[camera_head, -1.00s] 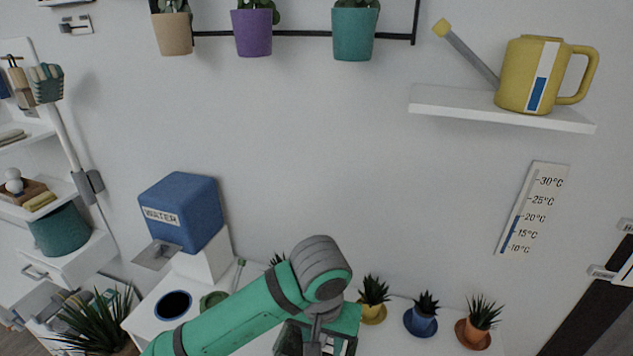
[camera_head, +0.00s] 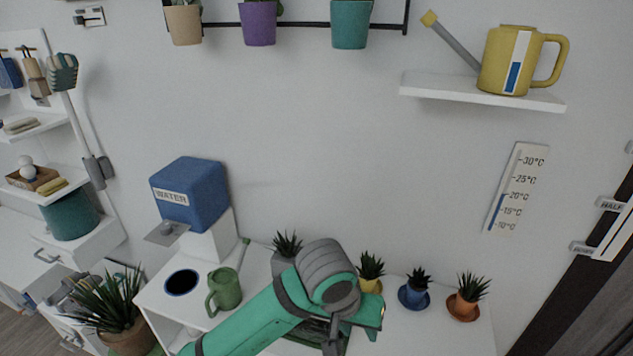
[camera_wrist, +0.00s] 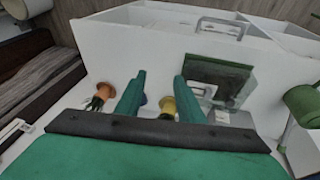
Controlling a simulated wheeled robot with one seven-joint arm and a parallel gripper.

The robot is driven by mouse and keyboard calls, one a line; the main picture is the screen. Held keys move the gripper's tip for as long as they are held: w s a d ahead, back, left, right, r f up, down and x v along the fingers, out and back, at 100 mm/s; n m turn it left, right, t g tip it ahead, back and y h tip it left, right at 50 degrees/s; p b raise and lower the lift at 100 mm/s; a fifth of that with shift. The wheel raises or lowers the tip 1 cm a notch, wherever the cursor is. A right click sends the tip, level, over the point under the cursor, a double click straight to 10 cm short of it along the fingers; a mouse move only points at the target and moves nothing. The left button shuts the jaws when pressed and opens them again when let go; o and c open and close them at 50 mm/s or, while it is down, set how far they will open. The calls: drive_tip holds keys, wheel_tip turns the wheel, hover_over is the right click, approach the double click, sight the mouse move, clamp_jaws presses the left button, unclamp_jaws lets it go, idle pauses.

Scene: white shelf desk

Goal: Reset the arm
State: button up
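My gripper (camera_wrist: 159,76) shows in the wrist view as two green fingers with a clear gap between them, open and empty. It is over the white shelf desk (camera_wrist: 125,45). In the head view my green arm reaches in from the bottom over the desk (camera_head: 430,335), its wrist bent down; the fingertips cannot be made out there. Behind the wrist stand small potted plants: a yellow pot (camera_head: 371,286), a blue pot (camera_head: 412,297) and an orange pot (camera_head: 461,305). The yellow pot (camera_wrist: 168,104) also shows between the fingers in the wrist view.
A green watering can (camera_head: 225,291) stands left of my arm, near the blue water tank (camera_head: 205,190). A dark green tray (camera_wrist: 215,82) lies near the fingers in the wrist view. A yellow watering can (camera_head: 503,68) is on the wall shelf.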

drive_tip(key=w+d+r+n+t+h, duration=0.25)
drive_tip(key=d+t+h, duration=0.2)
drive_tip(key=d, duration=0.35)
drive_tip(key=w+d+r+n+t+h, duration=0.1)
drive_tip(key=w+d+r+t+h, duration=0.15)
drive_tip(key=d+h, duration=0.4)
drive_tip(key=s+a+f+n+t+y, duration=0.4)
drive_tip(key=s+a+f+y, duration=0.25)
drive_tip(key=f, duration=0.25)
drive_tip(key=s+a+f+n+t+y, duration=0.3)
drive_tip(key=s+a+f+y, duration=0.3)
drive_tip(key=f, duration=0.3)
drive_tip(key=s+a+f+m+y, duration=0.1)
drive_tip(key=s+a+m, duration=0.2)
drive_tip(key=s, duration=0.8)
drive_tip(key=s+a+f+m+y, duration=0.1)
drive_tip(key=s+a+m, duration=0.2)
drive_tip(key=s+a, duration=0.4)
drive_tip(key=s, duration=0.3)
drive_tip(key=shift+s+a+g, duration=0.25)
drive_tip(key=shift+s+g, duration=0.15)
